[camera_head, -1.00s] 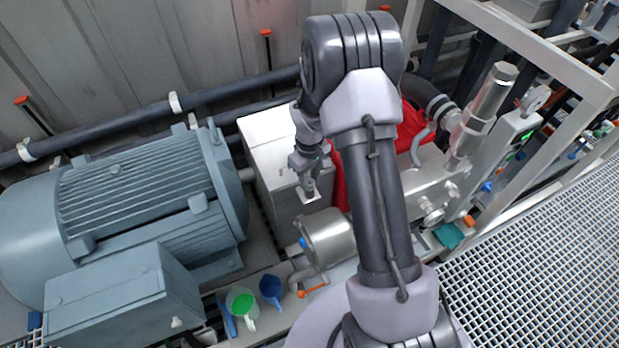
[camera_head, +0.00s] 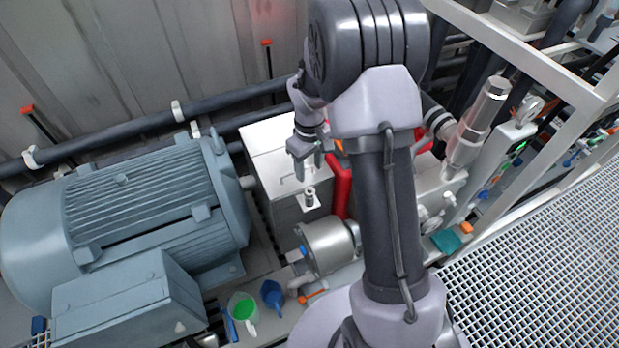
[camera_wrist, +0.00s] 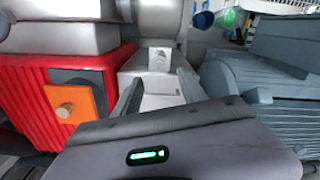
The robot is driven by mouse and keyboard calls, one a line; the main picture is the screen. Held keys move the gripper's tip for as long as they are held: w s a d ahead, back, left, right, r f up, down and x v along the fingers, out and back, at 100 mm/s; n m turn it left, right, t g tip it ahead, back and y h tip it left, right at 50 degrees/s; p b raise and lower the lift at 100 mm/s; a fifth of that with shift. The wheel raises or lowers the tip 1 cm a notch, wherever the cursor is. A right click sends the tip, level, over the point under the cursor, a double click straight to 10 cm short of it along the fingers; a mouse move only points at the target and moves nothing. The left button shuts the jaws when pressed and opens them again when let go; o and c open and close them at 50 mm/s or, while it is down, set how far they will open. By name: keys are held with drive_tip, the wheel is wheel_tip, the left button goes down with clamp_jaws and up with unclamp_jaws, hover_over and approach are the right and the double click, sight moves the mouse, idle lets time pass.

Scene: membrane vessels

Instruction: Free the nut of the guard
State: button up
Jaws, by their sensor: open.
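The guard (camera_head: 283,165) is a light grey box between the blue-grey motor and the red housing. A small metal nut (camera_head: 310,197) stands upright on a square tab at the guard's front side. My gripper (camera_head: 310,173) is open and empty, a little above and behind the nut, apart from it in the picture. In the wrist view the two fingers of my gripper (camera_wrist: 160,94) stand apart over the pale guard (camera_wrist: 158,102). A small light bracket shows beyond the fingertips; I cannot clearly tell the nut there.
The motor (camera_head: 140,205) fills the left. A red housing (camera_wrist: 30,105) with an orange square (camera_wrist: 75,103) is close beside my gripper. A steel pump (camera_head: 328,245) stands in front of the guard. A green cup (camera_head: 243,307) and blue funnel (camera_head: 272,294) stand at the front.

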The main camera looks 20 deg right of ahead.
wheel_tip(320, 180, up, 8)
drive_tip(key=p, duration=0.1)
drive_tip(key=shift+f+p, duration=0.2)
drive_tip(key=shift+p, duration=0.1)
drive_tip(key=shift+r, duration=0.1)
drive_tip(key=s+a+r+m+t+b, duration=0.3)
drive_tip(key=s+a+r+b, duration=0.1)
drive_tip(key=s+a+r, duration=0.4)
drive_tip(key=s+a+r+m+t+y+b, duration=0.1)
drive_tip(key=s+a+m+b, duration=0.1)
drive_tip(key=s, duration=0.5)
drive_tip(key=s+a+r+m+t+y+b, duration=0.1)
drive_tip(key=s+a+m+b, duration=0.1)
drive_tip(key=s, duration=0.6)
drive_tip(key=shift+s+a+r+m+t, duration=0.2)
drive_tip(key=shift+a+r+m+t, duration=0.15)
drive_tip(key=shift+a, duration=0.5)
